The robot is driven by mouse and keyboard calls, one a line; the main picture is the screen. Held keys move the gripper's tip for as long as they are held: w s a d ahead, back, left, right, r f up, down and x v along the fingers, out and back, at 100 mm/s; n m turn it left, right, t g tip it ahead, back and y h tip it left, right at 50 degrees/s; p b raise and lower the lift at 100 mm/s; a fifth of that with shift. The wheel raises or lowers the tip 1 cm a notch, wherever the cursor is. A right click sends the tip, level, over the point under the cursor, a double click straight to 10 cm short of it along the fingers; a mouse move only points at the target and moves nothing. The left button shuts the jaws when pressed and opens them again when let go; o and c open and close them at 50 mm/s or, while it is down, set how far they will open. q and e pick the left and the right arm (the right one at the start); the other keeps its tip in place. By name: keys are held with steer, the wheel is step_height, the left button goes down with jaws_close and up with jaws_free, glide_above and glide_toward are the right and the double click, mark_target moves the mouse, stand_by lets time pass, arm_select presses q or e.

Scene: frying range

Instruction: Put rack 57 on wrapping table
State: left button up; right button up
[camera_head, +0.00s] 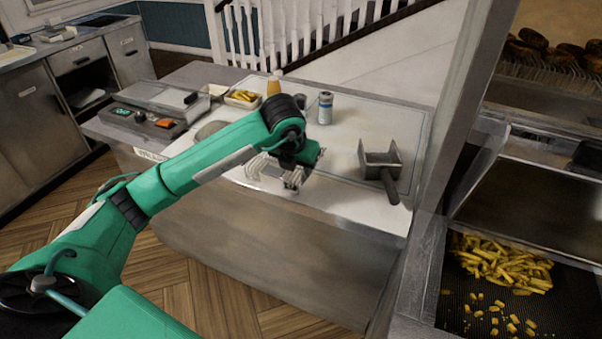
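No rack marked 57 can be made out. A wire rack (540,75) with brown fried pieces is at the upper right, partly hidden by a post; no number is legible on it. My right gripper is out of view.

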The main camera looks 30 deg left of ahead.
arm_select(q)
steer(key=b+v, duration=0.1)
steer(key=v, duration=0.7)
steer(key=shift+r, duration=0.2)
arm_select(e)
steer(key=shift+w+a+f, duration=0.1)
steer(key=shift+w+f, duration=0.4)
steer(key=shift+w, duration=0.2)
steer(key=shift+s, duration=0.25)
